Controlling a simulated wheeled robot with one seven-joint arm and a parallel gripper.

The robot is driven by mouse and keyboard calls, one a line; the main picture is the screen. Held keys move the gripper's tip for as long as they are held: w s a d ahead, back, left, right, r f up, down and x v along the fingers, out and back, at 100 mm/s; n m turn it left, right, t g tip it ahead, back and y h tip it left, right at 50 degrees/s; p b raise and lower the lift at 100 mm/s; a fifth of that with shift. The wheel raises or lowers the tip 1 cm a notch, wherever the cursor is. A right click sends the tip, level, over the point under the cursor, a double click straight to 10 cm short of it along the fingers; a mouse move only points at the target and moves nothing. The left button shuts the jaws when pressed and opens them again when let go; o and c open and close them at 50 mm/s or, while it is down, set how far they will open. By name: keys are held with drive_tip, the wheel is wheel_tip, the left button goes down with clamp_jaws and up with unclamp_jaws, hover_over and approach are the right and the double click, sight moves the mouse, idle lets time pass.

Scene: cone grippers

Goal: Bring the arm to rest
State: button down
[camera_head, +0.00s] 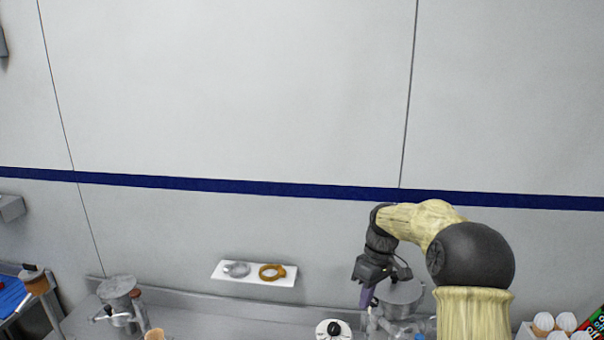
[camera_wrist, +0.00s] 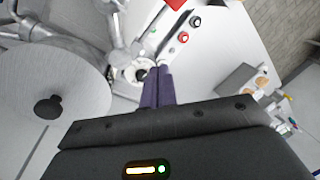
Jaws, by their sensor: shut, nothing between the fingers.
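My gripper (camera_head: 367,298) hangs from my raised, bent arm at the lower right of the head view, pointing down in front of a grey metal machine. In the wrist view my gripper (camera_wrist: 158,70) shows two purple fingers side by side, shut, with nothing between them. The fingertips lie in front of a small white round part with a dark centre; I cannot tell how far apart they are. The arm itself is clear of the wall in the head view.
A white shelf (camera_head: 253,281) on the wall holds a grey ring and an orange ring. A metal machine (camera_head: 118,292) stands at left. A large round lid with a black knob (camera_wrist: 48,107) is close on the left in the wrist view. White round items (camera_head: 567,321) sit lower right.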

drive_tip(key=s+f+m+t+h+b, duration=0.1)
drive_tip(key=s+f+m, duration=0.3)
drive_tip(key=s, duration=0.8)
drive_tip(key=s+f+m+t+h+b, duration=0.1)
drive_tip(key=s+f+m+t+b, duration=0.2)
drive_tip(key=s, duration=0.9)
wheel_tip(320, 180, down, 2)
drive_tip(key=shift+f+m+b, duration=0.1)
drive_tip(key=shift+m+b, duration=0.65)
drive_tip(key=shift+m, duration=0.15)
drive_tip(key=shift+a, duration=0.1)
